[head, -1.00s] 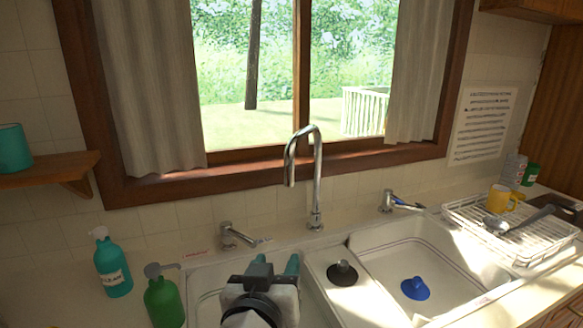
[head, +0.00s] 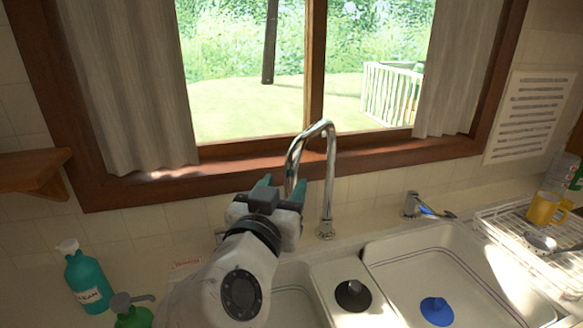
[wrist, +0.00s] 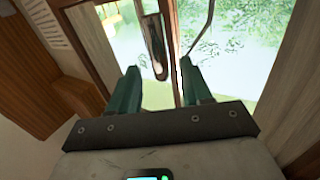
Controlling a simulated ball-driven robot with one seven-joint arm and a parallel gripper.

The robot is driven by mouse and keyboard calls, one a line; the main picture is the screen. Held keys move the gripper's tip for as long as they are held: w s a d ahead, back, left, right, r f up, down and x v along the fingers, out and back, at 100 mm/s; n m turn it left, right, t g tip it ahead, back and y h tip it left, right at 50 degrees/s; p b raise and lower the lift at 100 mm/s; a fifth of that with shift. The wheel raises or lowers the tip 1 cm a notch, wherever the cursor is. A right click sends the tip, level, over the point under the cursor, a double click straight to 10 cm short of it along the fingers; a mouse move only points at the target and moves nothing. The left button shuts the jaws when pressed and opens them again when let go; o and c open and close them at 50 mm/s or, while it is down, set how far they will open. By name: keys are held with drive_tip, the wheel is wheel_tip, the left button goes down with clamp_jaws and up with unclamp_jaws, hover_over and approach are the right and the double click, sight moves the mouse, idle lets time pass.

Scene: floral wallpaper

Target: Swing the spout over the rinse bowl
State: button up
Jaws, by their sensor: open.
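The chrome gooseneck spout (head: 293,160) rises from its base behind the sink and curves to the left, its outlet end low over the left bowl (head: 296,291). My gripper (head: 281,185) is open with its teal fingers up at the outlet end. In the wrist view, the spout's outlet (wrist: 156,50) shows between the two open fingers (wrist: 158,74); whether it touches either is not clear. The right bowl (head: 395,262) is empty but for a blue plug (head: 437,311). Which one is the rinse bowl is not marked.
A black plug (head: 353,295) sits on the divider between the bowls. A small lever tap (head: 415,205) stands behind the right bowl. A teal bottle (head: 88,281) and a green dispenser (head: 133,318) are at left. A dish rack with a yellow mug (head: 543,208) is at right.

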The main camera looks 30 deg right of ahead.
sight(288, 178)
drive_tip(key=shift+p+x, duration=0.55)
drive_tip(key=shift+x, duration=2.1)
drive_tip(key=shift+c, duration=0.2)
clamp_jaws()
